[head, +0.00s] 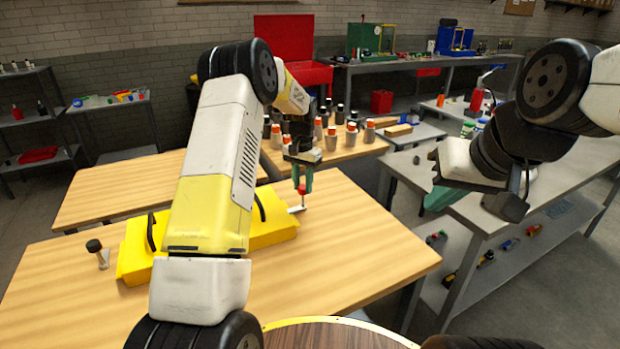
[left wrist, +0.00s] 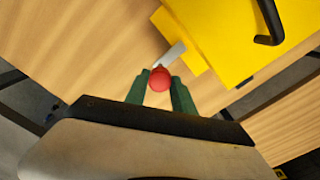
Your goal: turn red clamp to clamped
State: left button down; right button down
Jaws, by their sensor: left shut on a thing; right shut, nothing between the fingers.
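The red clamp's round red knob (left wrist: 159,79) sits between the green fingers of my left gripper (left wrist: 158,92), which is shut on it. In the head view the red knob (head: 302,189) shows just below the fingertips of my left gripper (head: 303,178). A grey metal bar (head: 296,209) lies below the knob, beside the right end of the yellow chassis (head: 275,234). In the left wrist view this bar (left wrist: 171,54) reaches toward the yellow body (left wrist: 215,35). My right gripper (head: 440,197) is shut and empty, over the grey bench at right.
A black-topped clamp (head: 95,246) stands at the chassis's left end. My left arm hides the chassis's middle. Several orange-capped bottles (head: 331,138) stand on the wooden table behind. The wooden table (head: 365,248) is clear right of the chassis. A grey bench (head: 550,170) stands at right.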

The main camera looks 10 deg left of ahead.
dwell(0.5)
pick_arm(q)
jog(key=c, duration=1.1)
grip_release()
jog(key=shift+o, duration=0.2)
jog(key=shift+r, duration=3.95)
jog(key=s+a+r+n+t+h, duration=0.1)
jog(key=s+r+n+t, duration=0.15)
jog(key=s+r, duration=1.4)
jog(key=s+f+n+t+h, duration=0.1)
jog(key=s+t, duration=0.2)
jog(key=s, duration=1.8)
jog(key=shift+f+t, duration=0.2)
jog(key=shift+t, duration=0.15)
